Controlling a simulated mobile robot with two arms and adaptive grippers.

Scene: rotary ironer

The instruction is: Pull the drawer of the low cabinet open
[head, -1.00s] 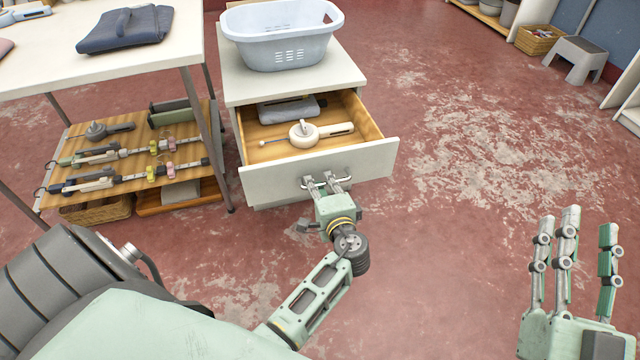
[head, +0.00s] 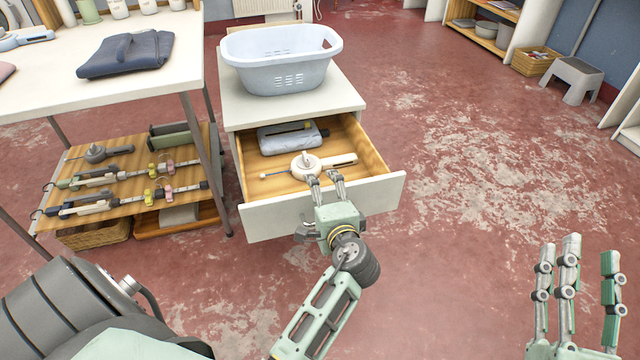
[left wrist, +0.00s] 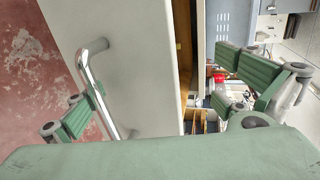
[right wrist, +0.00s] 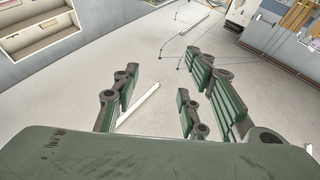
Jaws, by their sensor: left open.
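The low cabinet (head: 240,108) stands left of centre, and its drawer (head: 376,160) is pulled out with the contents showing. The drawer's white front (head: 270,217) faces me; it also shows in the left wrist view (left wrist: 150,60). The metal bar handle (left wrist: 97,85) shows there, with one finger beside it and the other fingers beyond the panel's edge. The handle is hidden in the head view. My left gripper (head: 325,181) is open, its fingertips at the front's top edge. I cannot tell whether it touches. My right gripper (head: 578,262) is open and empty, far right.
A blue laundry basket (head: 280,62) sits on the cabinet. The drawer holds a cream round tool (head: 306,163) and a grey folded item (head: 286,138). A white table (head: 50,85) with a loaded lower shelf (head: 130,185) stands left. The red floor (head: 470,150) to the right is clear.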

